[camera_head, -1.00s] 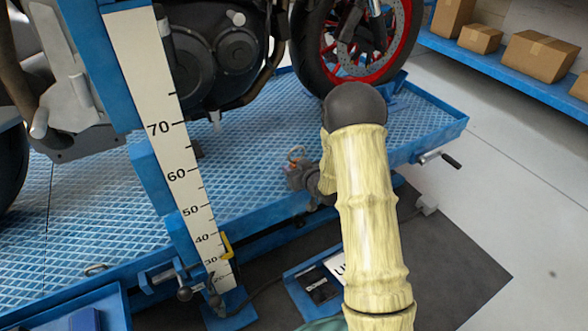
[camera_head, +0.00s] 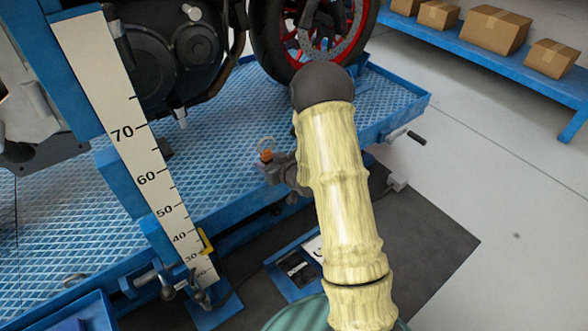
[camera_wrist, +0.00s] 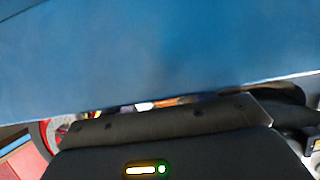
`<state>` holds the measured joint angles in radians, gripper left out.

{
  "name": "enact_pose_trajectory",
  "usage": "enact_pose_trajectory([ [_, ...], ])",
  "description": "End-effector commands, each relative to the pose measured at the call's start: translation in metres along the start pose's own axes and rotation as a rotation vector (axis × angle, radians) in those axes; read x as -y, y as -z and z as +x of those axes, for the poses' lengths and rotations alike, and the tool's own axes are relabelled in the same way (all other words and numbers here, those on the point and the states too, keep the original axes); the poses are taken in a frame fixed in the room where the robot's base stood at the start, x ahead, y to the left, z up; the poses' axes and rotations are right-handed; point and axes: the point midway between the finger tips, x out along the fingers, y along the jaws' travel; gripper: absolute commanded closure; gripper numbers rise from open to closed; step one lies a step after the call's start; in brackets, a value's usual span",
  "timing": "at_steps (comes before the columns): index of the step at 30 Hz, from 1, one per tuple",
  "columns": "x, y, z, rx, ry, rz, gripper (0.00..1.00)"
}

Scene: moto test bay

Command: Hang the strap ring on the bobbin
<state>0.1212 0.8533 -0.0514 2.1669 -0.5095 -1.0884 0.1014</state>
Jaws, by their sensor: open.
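A small orange piece with a pale loop on top (camera_head: 266,149), which looks like the strap ring, shows at the blue lift deck's right part. My gripper (camera_head: 272,170) is a small grey shape right beside it, partly hidden behind my arm. The gripper is open; its fingertips are hard to make out. I cannot tell whether it touches the orange piece. In the wrist view a bit of orange (camera_wrist: 165,103) shows in a narrow gap beyond the dark gripper body. I cannot make out the bobbin in either view.
The blue lift deck (camera_head: 225,140) carries a motorcycle with a red-rimmed wheel (camera_head: 318,45). A blue post with a scale (camera_head: 135,150) stands at left. A blue surface (camera_wrist: 150,50) fills most of the wrist view. Boxes sit on a blue shelf (camera_head: 480,55); floor at right is clear.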

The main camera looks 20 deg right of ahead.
Motion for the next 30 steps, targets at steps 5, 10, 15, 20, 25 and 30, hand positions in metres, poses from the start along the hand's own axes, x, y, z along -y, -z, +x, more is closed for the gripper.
enact_pose_trajectory([
  [5, -0.001, 0.001, -0.029, 0.004, -0.002, 0.003, 0.46],
  [10, -0.002, 0.001, -0.064, 0.004, -0.002, 0.003, 0.46],
  [15, -0.001, 0.001, -0.097, 0.002, -0.002, 0.004, 0.46],
  [20, -0.001, -0.001, -0.125, 0.002, -0.002, 0.002, 0.46],
  [25, -0.001, -0.003, -0.139, 0.001, -0.001, 0.000, 0.46],
  [30, -0.001, -0.004, -0.140, 0.000, 0.000, 0.000, 0.46],
])
